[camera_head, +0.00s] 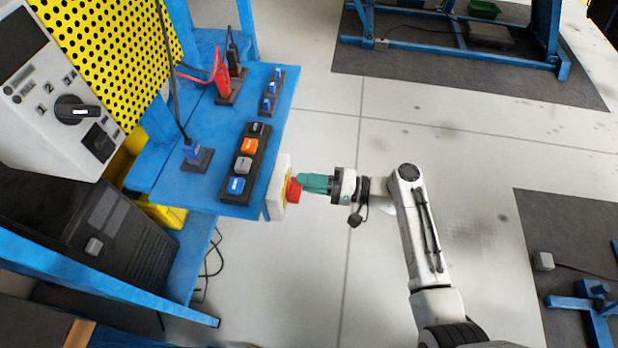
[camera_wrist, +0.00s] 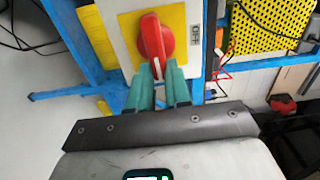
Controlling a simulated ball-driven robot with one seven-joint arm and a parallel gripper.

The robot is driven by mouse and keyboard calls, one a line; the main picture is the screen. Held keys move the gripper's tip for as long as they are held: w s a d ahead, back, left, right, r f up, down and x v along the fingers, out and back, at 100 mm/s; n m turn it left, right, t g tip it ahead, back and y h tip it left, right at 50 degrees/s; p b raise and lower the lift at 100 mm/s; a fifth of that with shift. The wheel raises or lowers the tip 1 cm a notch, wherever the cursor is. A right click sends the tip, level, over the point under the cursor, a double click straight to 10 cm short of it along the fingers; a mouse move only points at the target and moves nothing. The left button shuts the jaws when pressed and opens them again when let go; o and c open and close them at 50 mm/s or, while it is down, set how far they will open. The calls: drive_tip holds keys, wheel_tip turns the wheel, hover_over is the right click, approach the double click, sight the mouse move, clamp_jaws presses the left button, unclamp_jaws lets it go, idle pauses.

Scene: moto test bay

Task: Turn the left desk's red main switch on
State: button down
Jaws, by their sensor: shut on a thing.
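The red main switch (camera_head: 293,190) is a rotary knob on a yellow plate on a pale box (camera_head: 275,188) fixed to the front edge of the blue desk. In the wrist view the red knob (camera_wrist: 153,38) stands roughly upright, tilted slightly, on the yellow plate (camera_wrist: 130,27). My gripper (camera_head: 305,184) has green fingers and reaches the knob from the right in the head view. In the wrist view its fingertips (camera_wrist: 158,68) are closed on the lower end of the knob. Part of the knob is hidden by the fingers.
The blue desk (camera_head: 212,130) holds a strip of coloured switches (camera_head: 243,165), a blue plug piece (camera_head: 193,153) and red clamps (camera_head: 222,75). A grey control panel (camera_head: 60,100) and yellow perforated board (camera_head: 110,50) stand at left.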

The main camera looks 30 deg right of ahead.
idle(0.5)
drive_tip(key=c, duration=1.1)
unclamp_jaws()
drive_tip(key=shift+o, duration=0.2)
drive_tip(key=v, duration=1.1)
drive_tip(key=shift+w, duration=0.1)
